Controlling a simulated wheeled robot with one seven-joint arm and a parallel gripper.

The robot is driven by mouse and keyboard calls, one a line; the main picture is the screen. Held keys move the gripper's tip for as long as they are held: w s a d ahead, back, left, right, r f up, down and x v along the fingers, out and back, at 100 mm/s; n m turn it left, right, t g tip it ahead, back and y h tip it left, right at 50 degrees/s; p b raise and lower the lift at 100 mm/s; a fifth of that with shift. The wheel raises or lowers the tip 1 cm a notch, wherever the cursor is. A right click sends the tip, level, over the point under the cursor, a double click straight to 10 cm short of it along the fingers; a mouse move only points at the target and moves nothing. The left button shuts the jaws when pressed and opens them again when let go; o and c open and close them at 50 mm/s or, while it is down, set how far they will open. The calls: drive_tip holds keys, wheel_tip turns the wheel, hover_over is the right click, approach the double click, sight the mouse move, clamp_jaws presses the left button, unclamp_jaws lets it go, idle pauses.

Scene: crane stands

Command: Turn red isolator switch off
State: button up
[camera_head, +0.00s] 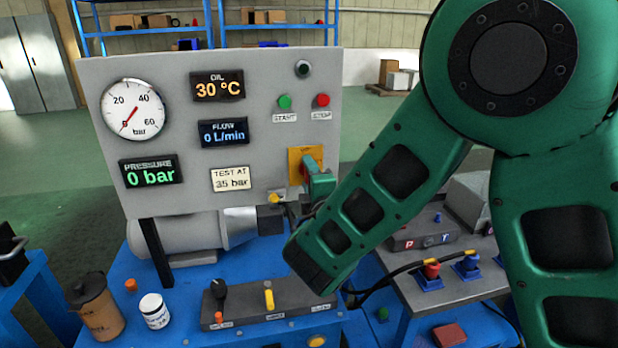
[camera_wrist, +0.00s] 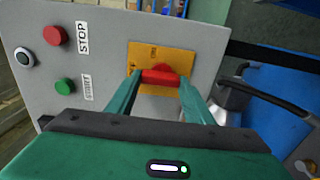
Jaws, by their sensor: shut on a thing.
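The red isolator switch (camera_wrist: 160,76) sits on a yellow plate (camera_wrist: 162,57) on the grey panel. In the wrist view its red handle lies across the picture between my two green fingers, one at each end. My gripper (camera_wrist: 161,80) is shut on this handle. In the head view the yellow plate (camera_head: 294,165) is at the panel's lower right, and my gripper (camera_head: 313,172) reaches it from the right. My gripper and arm hide part of the switch there. The handle's exact position against the plate's markings is too small to read.
Green start (camera_head: 284,102) and red stop (camera_head: 322,100) buttons sit above the switch. The displays (camera_head: 151,172) read 0 bar, 0 L/min and 30 °C. A motor (camera_head: 180,236), a control box (camera_head: 250,305), a brown canister (camera_head: 95,305) and a white jar (camera_head: 154,310) stand on the blue bench.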

drive_tip(key=shift+d+f, duration=0.1)
drive_tip(key=shift+f, duration=0.1)
drive_tip(key=o, duration=1)
drive_tip(key=shift+r, duration=0.1)
drive_tip(key=shift+o, duration=0.2)
